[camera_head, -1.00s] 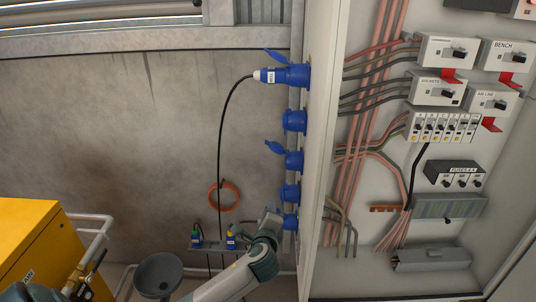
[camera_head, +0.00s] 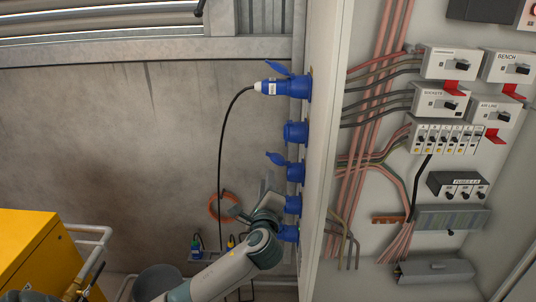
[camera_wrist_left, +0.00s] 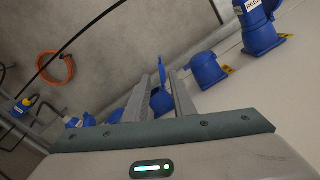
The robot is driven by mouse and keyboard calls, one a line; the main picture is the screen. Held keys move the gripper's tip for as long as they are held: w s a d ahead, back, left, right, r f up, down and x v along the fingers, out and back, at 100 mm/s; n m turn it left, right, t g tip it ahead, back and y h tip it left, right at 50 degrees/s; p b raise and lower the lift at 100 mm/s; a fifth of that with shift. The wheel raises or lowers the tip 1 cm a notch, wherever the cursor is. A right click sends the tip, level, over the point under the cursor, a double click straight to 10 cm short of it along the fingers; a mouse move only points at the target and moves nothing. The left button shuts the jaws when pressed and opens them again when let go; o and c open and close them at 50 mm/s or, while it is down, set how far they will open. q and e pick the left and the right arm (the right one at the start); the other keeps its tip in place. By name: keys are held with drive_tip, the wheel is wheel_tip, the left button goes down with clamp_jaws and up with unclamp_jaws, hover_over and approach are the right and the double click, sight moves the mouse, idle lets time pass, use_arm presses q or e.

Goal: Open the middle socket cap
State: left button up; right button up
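Several blue sockets run in a column down the cabinet's left side. The middle socket (camera_head: 295,171) has its cap (camera_head: 275,158) standing out from the socket to the left, so it looks raised. My left gripper (camera_head: 251,202) is below and left of the middle socket, with its fingers apart and nothing held. In the left wrist view, the middle socket (camera_wrist_left: 161,100) shows between the two open fingers (camera_wrist_left: 158,92), farther off; contact cannot be seen. The fourth socket (camera_head: 292,204) and bottom socket (camera_head: 288,233) are close beside my wrist. My right gripper is not in view.
The top socket (camera_head: 299,87) holds a plug with a black cable (camera_head: 221,140) hanging down. The second socket (camera_head: 295,131) looks capped. An orange hose coil (camera_head: 214,210) hangs on the wall behind my gripper. A yellow machine (camera_head: 35,255) stands at lower left.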

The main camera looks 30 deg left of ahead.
sight(268, 153)
use_arm(q)
drive_tip(key=p+x, duration=0.3)
drive_tip(key=x, duration=1.1)
drive_tip(key=shift+a+r+p, duration=0.15)
drive_tip(key=shift+p, duration=0.15)
drive_tip(key=shift+x, duration=0.8)
drive_tip(key=shift+c, duration=0.2)
clamp_jaws()
